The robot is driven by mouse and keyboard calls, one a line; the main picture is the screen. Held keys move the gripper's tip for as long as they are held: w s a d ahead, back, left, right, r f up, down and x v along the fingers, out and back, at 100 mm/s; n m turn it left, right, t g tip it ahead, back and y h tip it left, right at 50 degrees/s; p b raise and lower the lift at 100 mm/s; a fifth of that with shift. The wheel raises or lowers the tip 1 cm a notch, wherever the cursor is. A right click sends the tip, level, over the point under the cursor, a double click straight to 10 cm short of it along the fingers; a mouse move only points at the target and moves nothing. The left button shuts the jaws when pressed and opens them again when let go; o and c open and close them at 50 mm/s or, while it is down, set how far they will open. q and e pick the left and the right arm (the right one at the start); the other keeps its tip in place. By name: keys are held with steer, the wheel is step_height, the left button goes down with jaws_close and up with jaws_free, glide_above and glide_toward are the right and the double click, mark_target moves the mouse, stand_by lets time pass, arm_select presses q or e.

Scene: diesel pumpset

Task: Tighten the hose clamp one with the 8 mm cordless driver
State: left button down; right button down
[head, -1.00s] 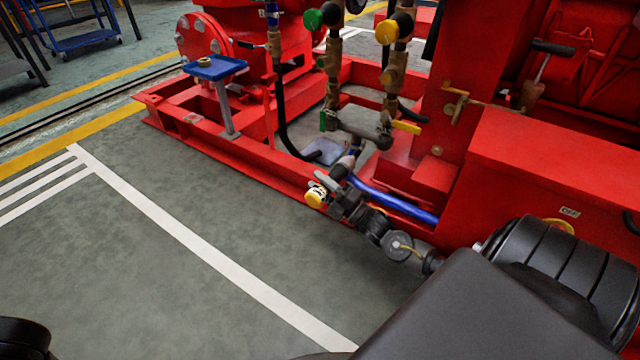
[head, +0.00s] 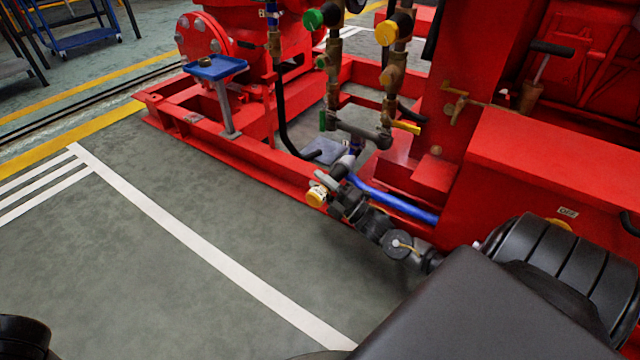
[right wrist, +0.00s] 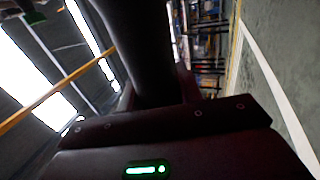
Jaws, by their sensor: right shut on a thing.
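My right gripper (head: 335,188) is shut on the cordless driver, beside the pumpset's red base frame. In the head view the driver is small and partly hidden by the gripper; a yellow round end (head: 316,196) shows at its left. In the right wrist view the driver's dark body (right wrist: 210,125) fills the lower middle, with a lit green indicator. A blue hose (head: 395,202) runs along the frame just right of the gripper. Hose clamp one cannot be made out, and I cannot tell whether the driver's tip touches anything. My left gripper is out of view.
Vertical pipes with green and yellow valve handles (head: 387,32) rise behind the gripper. A blue tray (head: 216,67) stands on a post at the left of the frame. A red box-like housing (head: 550,165) is at the right. The grey floor at left is clear.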

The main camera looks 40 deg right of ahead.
mark_target(311, 193)
steer(key=shift+w+d+r, duration=0.1)
steer(key=shift+d, duration=0.25)
steer(key=shift+a+p, duration=0.15)
steer(key=shift+p, duration=0.2)
stand_by(0.3)
steer(key=shift+d, duration=0.45)
stand_by(1.2)
steer(key=shift+r, duration=0.1)
stand_by(0.3)
steer(key=shift+a, duration=0.1)
stand_by(0.4)
steer(key=shift+s+a+p, duration=0.2)
steer(key=shift+a+p, duration=0.3)
steer(key=shift+a, duration=0.3)
steer(key=shift+s+a+p, duration=0.25)
steer(key=shift+a+p, duration=0.2)
steer(key=shift+a, duration=0.35)
steer(key=shift+s+a+p, duration=0.2)
steer(key=shift+a+p, duration=0.3)
steer(key=shift+a, duration=0.3)
steer(key=shift+s+a, duration=0.1)
steer(key=shift+a, duration=0.1)
